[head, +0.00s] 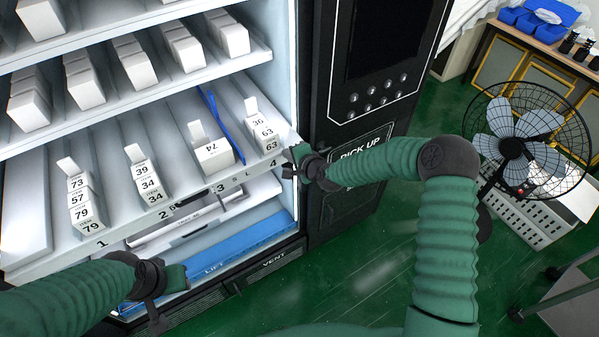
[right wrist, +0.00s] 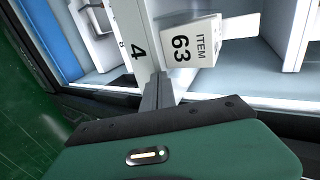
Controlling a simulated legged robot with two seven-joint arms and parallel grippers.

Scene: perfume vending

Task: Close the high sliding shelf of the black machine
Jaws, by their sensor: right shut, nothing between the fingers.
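The black machine (head: 320,110) stands open-fronted on the left in the head view. Its numbered sliding shelf (head: 130,228) juts out past the shelves above, with boxes in rows marked 1 to 4. My right gripper (head: 292,166) is at the shelf's right front corner, beside the 4. In the right wrist view its shut, empty fingers (right wrist: 158,88) are up against or very near the shelf front (right wrist: 132,45), by a box marked ITEM 63 (right wrist: 185,48); contact is unclear. My left gripper (head: 160,285) is low in front of the machine, below the shelf; its jaw state is unclear.
Upper shelves (head: 190,75) hold rows of white boxes. Below the numbered shelf are a white tray (head: 185,232) and a blue LIFT panel (head: 235,250). A fan (head: 515,145) stands at right near a table with blue bins (head: 535,22). Green floor (head: 345,265) is clear in the middle.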

